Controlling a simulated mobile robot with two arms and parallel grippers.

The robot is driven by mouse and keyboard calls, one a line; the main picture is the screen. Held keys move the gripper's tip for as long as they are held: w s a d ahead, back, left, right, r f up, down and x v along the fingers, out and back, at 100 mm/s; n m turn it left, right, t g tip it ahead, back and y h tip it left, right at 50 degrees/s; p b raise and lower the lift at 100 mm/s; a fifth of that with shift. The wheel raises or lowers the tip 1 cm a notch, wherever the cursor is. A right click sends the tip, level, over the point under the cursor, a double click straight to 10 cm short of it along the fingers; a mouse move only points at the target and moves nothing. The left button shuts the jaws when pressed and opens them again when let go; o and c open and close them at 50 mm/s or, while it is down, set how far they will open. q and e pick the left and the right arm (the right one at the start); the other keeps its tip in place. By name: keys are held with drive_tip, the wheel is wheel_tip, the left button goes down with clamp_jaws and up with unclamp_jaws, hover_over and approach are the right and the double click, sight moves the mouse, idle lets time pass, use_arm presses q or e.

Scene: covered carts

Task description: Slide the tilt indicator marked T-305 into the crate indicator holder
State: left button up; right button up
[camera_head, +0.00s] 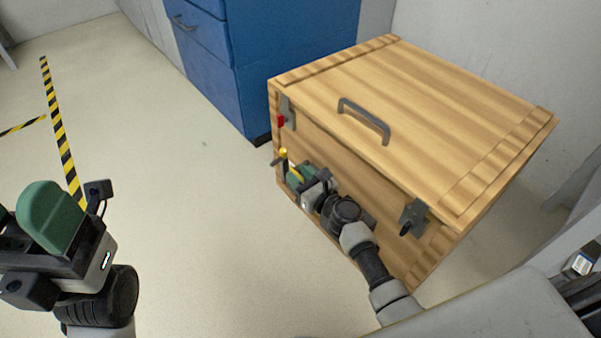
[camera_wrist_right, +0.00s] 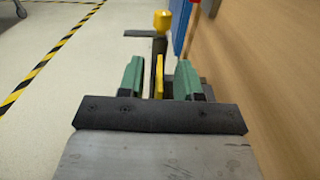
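A wooden crate (camera_head: 440,110) stands at the right. My right gripper (camera_head: 297,178) is low beside its front face. In the right wrist view, its two green fingers (camera_wrist_right: 160,80) stand apart with a thin yellow piece (camera_wrist_right: 158,76) upright between them and gaps on both sides. A dark post with a yellow knob (camera_wrist_right: 162,20) rises just beyond; the knob also shows in the head view (camera_head: 283,153). I cannot tell whether these are the T-305 indicator or its holder; no marking is readable. My left gripper (camera_head: 22,218) is open, with nothing seen in it, at the left.
The crate lid has a grey handle (camera_head: 365,120), and grey latches (camera_head: 413,216) sit at its front edge. A red tag (camera_head: 281,121) hangs near the left corner. A blue cabinet (camera_head: 285,50) stands behind. The floor (camera_head: 190,210) left of the crate is clear.

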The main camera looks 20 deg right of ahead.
drive_tip(key=s+r+m+h+p, duration=0.1)
drive_tip(key=s+r+p, duration=0.3)
drive_tip(key=r+p, duration=0.8)
drive_tip(key=s+r+h+p, duration=0.1)
drive_tip(key=s+r+p, duration=0.2)
drive_tip(key=r+p, duration=0.9)
wheel_tip(320, 180, up, 5)
drive_tip(key=shift+s+m+t+h+p, duration=0.3)
drive_tip(key=shift+s+m+h, duration=0.1)
drive_tip(key=shift+d, duration=0.1)
